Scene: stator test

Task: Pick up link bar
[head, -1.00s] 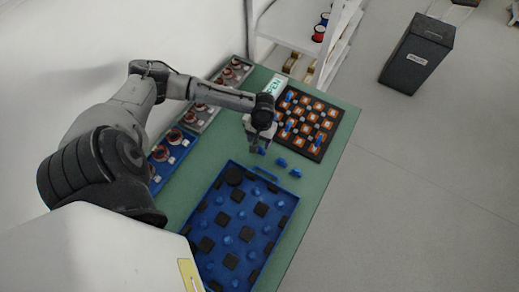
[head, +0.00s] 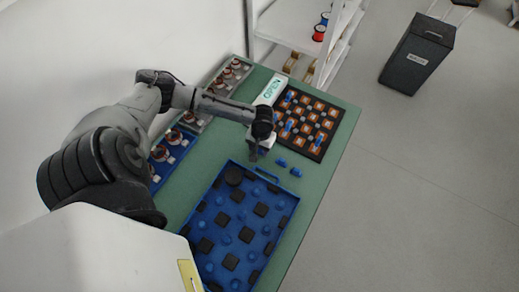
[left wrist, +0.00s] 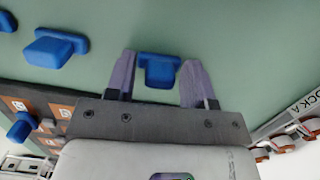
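A blue link bar (left wrist: 158,70) lies on the green table between the two purple fingers of my left gripper (left wrist: 160,80) in the left wrist view. The fingers stand open with a gap on each side of the bar. In the head view my left gripper (head: 254,154) is low over the table, just above the blue tray, and hides this bar. Two more blue bars (head: 282,162) (head: 296,172) lie to its right; they also show at upper left in the left wrist view (left wrist: 55,47). My right gripper is not in view.
The blue tray (head: 190,222) with black blocks and blue pieces lies below the gripper. A dark board (head: 333,108) with orange-and-white parts and an "OPEN" sign (head: 271,90) are beyond it. Fixtures (head: 170,152) line the wall side. The table's right edge is clear.

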